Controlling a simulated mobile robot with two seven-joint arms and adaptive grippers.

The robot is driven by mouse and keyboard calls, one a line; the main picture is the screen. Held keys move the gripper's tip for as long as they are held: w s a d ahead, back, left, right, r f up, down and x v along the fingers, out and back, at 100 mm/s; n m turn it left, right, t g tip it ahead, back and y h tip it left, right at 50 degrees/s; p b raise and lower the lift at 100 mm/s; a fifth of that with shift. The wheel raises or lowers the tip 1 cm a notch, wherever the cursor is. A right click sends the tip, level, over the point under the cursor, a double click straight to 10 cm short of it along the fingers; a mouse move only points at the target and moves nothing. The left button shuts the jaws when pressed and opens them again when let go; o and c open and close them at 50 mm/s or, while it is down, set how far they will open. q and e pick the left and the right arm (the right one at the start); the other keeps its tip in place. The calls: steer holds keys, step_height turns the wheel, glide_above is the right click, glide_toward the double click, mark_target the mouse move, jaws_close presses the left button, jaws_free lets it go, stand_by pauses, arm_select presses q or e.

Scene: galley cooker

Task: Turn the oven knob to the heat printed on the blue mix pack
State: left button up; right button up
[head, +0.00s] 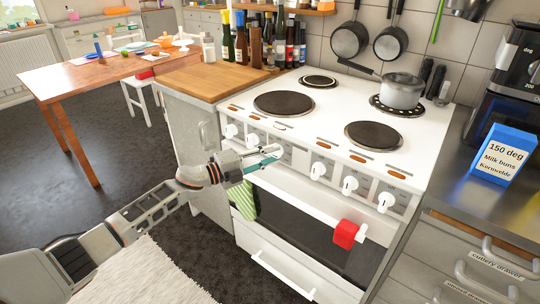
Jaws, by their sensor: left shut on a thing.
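The blue mix pack (506,141) stands upright on the dark counter at the right; its white label reads "150 deg" and "Milk buns". The white cooker (335,110) has a front panel with a row of white knobs, several of them clear of my arm, such as one knob (318,171) right of the gripper. My left gripper (271,156) is at the left-middle part of this panel, shut on a knob there. Its fingers mostly hide that knob, so its pointer and heat marks cannot be read. My right gripper is not in view.
A red cloth (345,234) and a green striped cloth (244,200) hang on the oven door's rail. A grey pot (401,90) stands on the back right hotplate. Bottles (240,40) stand on the wooden worktop (205,77) at the left. The floor left of the cooker is open.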

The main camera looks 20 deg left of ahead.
arm_select(q)
steer(key=o, duration=0.8)
steer(key=shift+o, duration=0.2)
steer(key=shift+s+a, duration=0.35)
steer(key=v, duration=1.1)
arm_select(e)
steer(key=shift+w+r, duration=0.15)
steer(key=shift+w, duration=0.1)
